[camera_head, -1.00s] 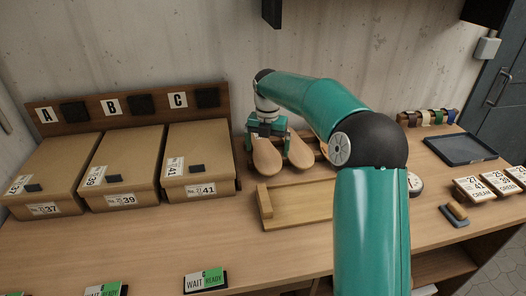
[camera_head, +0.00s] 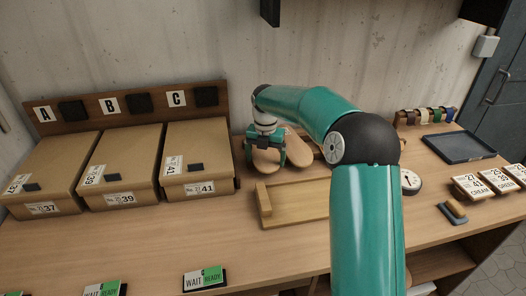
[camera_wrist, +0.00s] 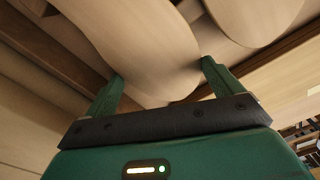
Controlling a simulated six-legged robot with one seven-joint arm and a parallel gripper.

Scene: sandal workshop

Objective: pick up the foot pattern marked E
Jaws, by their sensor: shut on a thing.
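Two pale wooden foot patterns stand side by side in a dark wooden rack at the back of the bench. No letter shows on either, so I cannot tell which is E. My gripper (camera_head: 266,157) is shut on the left foot pattern (camera_head: 266,164), with a finger on each side of it. The other foot pattern (camera_head: 299,152) is just to its right, partly behind my arm. In the wrist view, the held pattern (camera_wrist: 145,45) runs between my gripper's fingertips (camera_wrist: 161,72). The other pattern (camera_wrist: 255,18) is close at the upper right.
Cardboard boxes (camera_head: 122,165) stand at the left under signs A, B and C. A shallow wooden tray (camera_head: 300,203) lies in front of the rack. A dark tray (camera_head: 458,147) and a round dial (camera_head: 411,182) are at the right. The front bench has clear room.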

